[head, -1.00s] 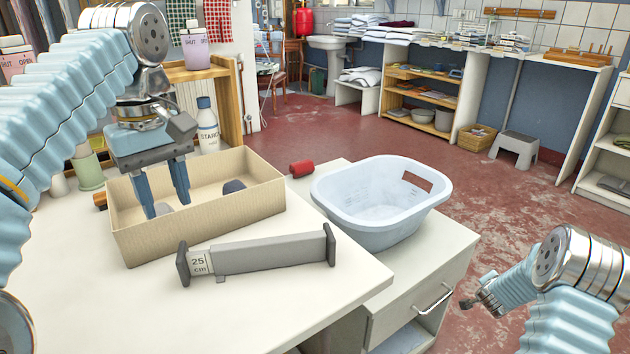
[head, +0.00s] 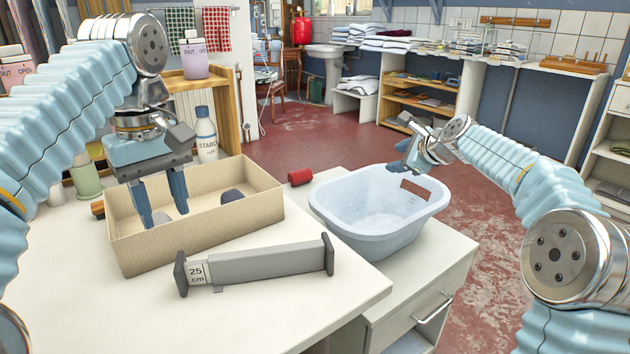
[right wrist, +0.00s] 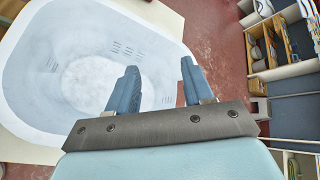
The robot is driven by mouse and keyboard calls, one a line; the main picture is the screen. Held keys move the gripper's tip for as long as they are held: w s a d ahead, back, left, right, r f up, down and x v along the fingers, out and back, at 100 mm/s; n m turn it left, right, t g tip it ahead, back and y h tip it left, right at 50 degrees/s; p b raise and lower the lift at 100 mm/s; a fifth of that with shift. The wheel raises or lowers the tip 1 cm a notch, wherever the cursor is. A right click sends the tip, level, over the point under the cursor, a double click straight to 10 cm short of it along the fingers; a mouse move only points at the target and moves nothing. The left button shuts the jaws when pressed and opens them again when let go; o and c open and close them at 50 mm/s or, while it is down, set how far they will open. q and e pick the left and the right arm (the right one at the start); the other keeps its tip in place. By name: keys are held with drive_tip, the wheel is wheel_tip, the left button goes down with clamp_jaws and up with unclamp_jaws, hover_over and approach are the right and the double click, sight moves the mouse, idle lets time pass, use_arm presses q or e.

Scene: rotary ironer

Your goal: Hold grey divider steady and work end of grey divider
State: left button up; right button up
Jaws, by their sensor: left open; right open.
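The grey divider (head: 265,262) lies on the white table in front of the beige box, with a dark end plate at each end. Its left end bears a "25 cm" label (head: 197,273). My left gripper (head: 164,217) is open and empty, its blue fingers pointing down over the beige box, behind the divider's left part. My right gripper (head: 408,158) is up over the far right rim of the pale blue basin, well away from the divider. In the right wrist view my right gripper (right wrist: 157,85) has its fingers apart with nothing between them.
The beige box (head: 200,231) holds dark items. The pale blue basin (head: 345,214) stands right of the divider on a lower white cabinet. A red cylinder (head: 300,177) lies behind it. Bottles stand behind the box. The white table (head: 260,315) is clear in front of the divider.

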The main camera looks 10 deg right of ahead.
drive_tip(key=s+a+r+n+g+y, duration=0.2)
drive_tip(key=s+a+n+g, duration=0.1)
drive_tip(key=a, duration=0.9)
drive_tip(key=n+g+h, duration=0.3)
drive_tip(key=g+h, duration=0.1)
drive_tip(key=g, duration=0.5)
approach(312, 243)
drive_tip(key=f, duration=1.2)
drive_tip(key=shift+s+a+f, duration=0.1)
drive_tip(key=shift+s, duration=0.1)
